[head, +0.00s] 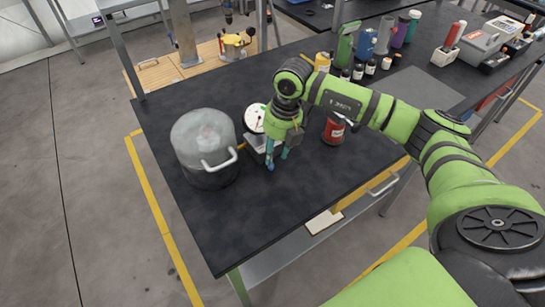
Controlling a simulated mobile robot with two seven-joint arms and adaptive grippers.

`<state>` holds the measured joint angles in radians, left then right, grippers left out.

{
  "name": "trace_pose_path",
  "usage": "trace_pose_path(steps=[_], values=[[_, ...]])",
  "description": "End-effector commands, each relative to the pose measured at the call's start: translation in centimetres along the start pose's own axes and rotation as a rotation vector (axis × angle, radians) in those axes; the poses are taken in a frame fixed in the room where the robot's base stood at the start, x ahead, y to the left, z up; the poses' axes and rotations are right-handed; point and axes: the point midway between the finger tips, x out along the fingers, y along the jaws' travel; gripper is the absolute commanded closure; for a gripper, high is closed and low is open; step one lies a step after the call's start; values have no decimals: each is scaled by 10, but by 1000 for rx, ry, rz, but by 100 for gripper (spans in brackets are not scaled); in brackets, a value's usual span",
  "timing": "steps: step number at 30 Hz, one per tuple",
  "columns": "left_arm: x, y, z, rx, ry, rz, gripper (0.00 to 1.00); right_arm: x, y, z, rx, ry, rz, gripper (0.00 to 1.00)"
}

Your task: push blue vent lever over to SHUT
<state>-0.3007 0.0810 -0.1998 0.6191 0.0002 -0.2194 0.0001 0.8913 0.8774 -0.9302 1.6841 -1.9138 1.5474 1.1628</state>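My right gripper (277,160) points down over the black table, just right of the grey lidded pot. Its two teal fingers stand apart with a gap between them, and I see nothing held there. A small blue patch shows at the tip of the left finger; I cannot tell whether it is the blue vent lever or part of the finger. No SHUT marking can be read. A device with a white round dial (255,118) stands behind the gripper, partly hidden by it. My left gripper is not in view.
The grey pot (205,150) with a handle stands left of the gripper. A red-labelled jar (334,129) stands to the right. Bottles and canisters (366,42) crowd the back right. The front of the black table (240,225) is clear.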

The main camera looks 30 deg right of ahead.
Motion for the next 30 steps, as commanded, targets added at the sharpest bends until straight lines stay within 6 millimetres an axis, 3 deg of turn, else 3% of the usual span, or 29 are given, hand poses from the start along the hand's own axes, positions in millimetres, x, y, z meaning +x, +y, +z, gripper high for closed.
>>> trace_pose_path(steps=[6,12,30], values=[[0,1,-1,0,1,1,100,-48,0,2,1,-5,2,60],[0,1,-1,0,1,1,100,-73,-1,1,2,-2,1,60],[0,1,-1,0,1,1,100,-79,-1,1,2,-1,0,60]])
